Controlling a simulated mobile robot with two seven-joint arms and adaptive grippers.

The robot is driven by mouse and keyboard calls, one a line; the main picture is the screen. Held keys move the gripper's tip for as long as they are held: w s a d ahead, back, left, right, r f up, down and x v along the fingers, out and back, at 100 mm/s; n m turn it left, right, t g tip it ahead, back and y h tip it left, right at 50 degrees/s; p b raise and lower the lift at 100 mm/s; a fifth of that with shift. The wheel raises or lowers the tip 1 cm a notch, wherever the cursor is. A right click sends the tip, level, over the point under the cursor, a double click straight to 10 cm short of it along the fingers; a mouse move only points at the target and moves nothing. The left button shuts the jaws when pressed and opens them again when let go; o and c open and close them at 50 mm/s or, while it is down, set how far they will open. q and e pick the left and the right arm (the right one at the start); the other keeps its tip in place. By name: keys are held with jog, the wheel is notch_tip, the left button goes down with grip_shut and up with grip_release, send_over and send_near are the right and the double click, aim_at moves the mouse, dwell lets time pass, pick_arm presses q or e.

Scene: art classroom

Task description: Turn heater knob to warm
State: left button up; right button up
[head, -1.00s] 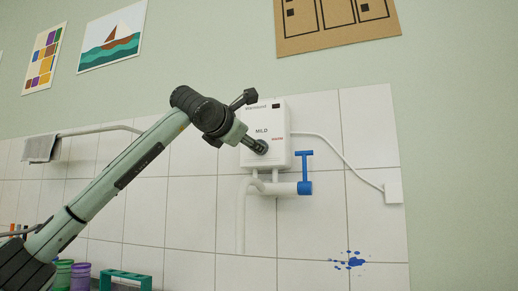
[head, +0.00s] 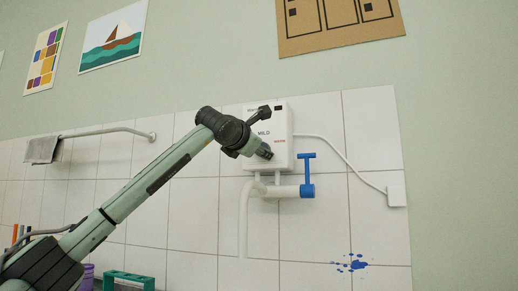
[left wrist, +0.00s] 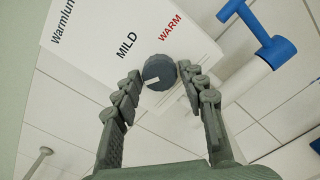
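The white heater box (head: 283,123) hangs on the tiled wall, with MILD in black and WARM in red on its front. In the left wrist view its dark grey round knob (left wrist: 158,70) has a pale notch at its lower left edge, on the side away from the WARM label (left wrist: 170,27). My left gripper (head: 267,153) is at the heater front and hides the knob in the head view. In the left wrist view its fingers (left wrist: 160,84) are apart on either side of the knob. The right finger is very close to it; contact is unclear. My right gripper is out of view.
A blue valve handle (head: 307,172) on a white pipe (head: 285,190) is just below right of the heater. A white cable runs to a wall box (head: 396,196). A towel rail (head: 100,132) is at the left. A green rack (head: 127,281) stands low at left.

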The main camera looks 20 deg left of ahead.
pick_arm(q)
jog(key=c, duration=0.7)
jog(key=shift+o, duration=0.2)
